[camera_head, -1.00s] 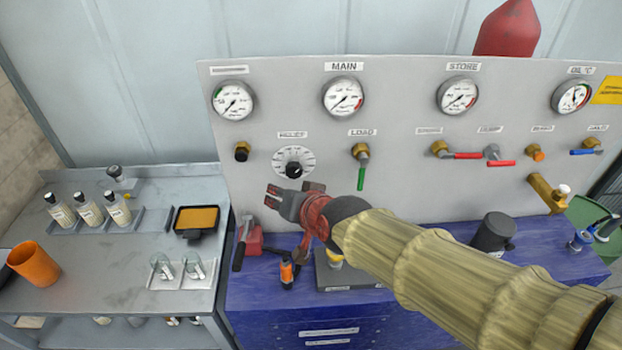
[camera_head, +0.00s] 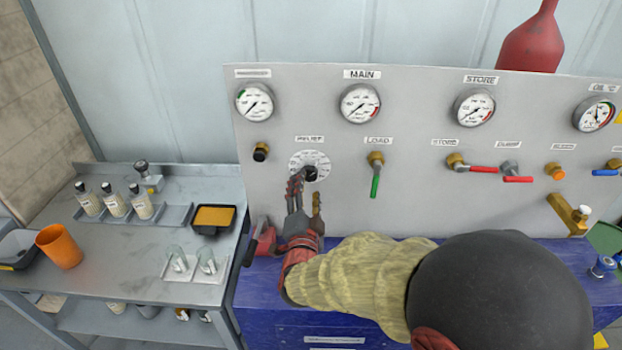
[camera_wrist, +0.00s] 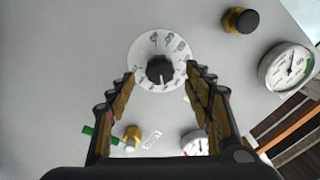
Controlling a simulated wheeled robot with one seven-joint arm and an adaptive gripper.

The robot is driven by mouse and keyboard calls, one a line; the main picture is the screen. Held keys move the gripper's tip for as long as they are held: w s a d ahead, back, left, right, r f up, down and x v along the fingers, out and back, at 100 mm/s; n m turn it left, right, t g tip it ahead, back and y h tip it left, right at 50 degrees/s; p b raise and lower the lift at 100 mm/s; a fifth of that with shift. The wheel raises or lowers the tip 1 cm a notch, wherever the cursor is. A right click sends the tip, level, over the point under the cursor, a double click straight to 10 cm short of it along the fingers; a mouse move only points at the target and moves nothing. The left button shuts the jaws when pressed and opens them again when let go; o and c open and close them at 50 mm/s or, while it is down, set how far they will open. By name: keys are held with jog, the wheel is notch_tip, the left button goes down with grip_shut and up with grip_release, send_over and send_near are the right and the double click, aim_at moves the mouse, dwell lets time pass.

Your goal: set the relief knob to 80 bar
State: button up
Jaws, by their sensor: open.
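The relief knob (camera_head: 310,173) is a black knob on a round white dial (camera_head: 323,162) with dark markings, on the grey panel under the RELIEF label. In the wrist view the knob (camera_wrist: 160,70) sits in the middle of its dial, ahead of and between the two fingers. My gripper (camera_head: 305,192) is open, just in front of the dial in the head view. My gripper (camera_wrist: 160,85) also shows in the wrist view with a finger on each side and nothing between them touching. The dial's numbers are too small to read, and the fingers partly cover it in the head view.
The grey panel carries a black knob (camera_head: 261,152) left of the dial and the green LOAD lever (camera_head: 376,180) to its right. Gauges, including MAIN (camera_head: 360,103), line the top. A red-handled tool (camera_head: 262,243) lies on the blue bench below. Bottles stand on the left table (camera_head: 120,255).

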aim_at(307, 177)
jog(key=w, duration=0.5)
jog(key=shift+w+d, duration=0.1)
jog(key=shift+w, duration=0.25)
jog(key=shift+c, duration=1.3)
jog(key=c, duration=0.9)
